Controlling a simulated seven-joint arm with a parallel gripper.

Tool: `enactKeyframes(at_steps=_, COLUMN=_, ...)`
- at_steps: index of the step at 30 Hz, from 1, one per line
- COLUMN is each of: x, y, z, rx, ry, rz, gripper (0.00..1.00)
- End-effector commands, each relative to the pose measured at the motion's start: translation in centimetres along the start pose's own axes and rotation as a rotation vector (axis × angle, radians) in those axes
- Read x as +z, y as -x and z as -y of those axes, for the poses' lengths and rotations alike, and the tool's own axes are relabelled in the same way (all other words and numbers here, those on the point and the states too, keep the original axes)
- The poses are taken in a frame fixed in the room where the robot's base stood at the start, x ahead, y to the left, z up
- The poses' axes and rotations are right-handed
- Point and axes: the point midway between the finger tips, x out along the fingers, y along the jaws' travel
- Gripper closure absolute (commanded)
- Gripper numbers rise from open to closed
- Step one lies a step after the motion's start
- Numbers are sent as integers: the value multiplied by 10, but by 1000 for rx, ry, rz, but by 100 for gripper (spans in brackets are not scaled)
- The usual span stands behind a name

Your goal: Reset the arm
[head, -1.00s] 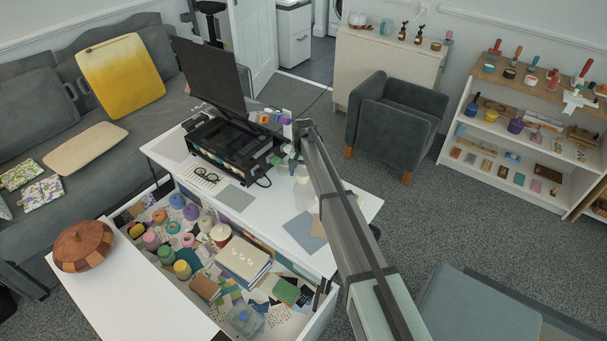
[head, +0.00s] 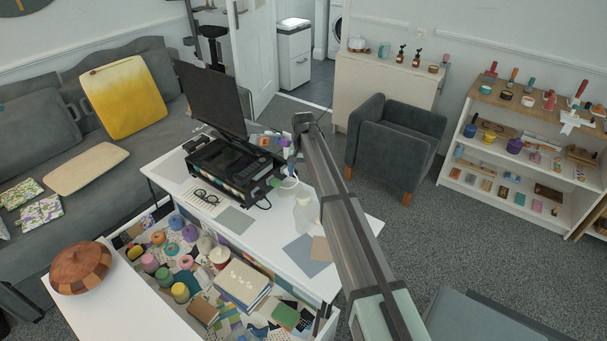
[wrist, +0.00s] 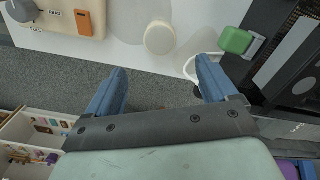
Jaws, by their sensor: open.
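My gripper (wrist: 160,80) is open, with its two blue fingers wide apart and nothing between them. In the head view my arm reaches up from the lower right over the white desk (head: 345,255). Its end (head: 290,165) is beside the black printer-like machine (head: 235,165), above the desk's far side. The fingers are too small and partly hidden there to make out. In the wrist view, a white round object (wrist: 159,38) lies beyond the fingers. A green block (wrist: 235,40) is near the right finger.
A white bottle (head: 305,212) stands on the desk below my arm. An open drawer (head: 328,325) full of craft items lies in front. A wooden lidded bowl (head: 80,268) sits at left. A grey armchair (head: 397,145) and shelves (head: 525,150) stand behind, with carpet between.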

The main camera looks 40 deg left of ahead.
Motion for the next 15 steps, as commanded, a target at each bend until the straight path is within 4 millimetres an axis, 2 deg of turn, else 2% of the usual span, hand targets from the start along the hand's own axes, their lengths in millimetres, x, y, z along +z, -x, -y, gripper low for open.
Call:
enactKeyframes(at_steps=11, x=0, y=-1, z=0, rx=0, ry=0, rz=0, gripper=14)
enactKeyframes(at_steps=14, x=0, y=-4, z=-9, rx=-1, ry=-5, rz=0, gripper=14)
enactKeyframes(at_steps=15, x=0, y=-7, z=-18, rx=-2, ry=-10, rz=0, gripper=14)
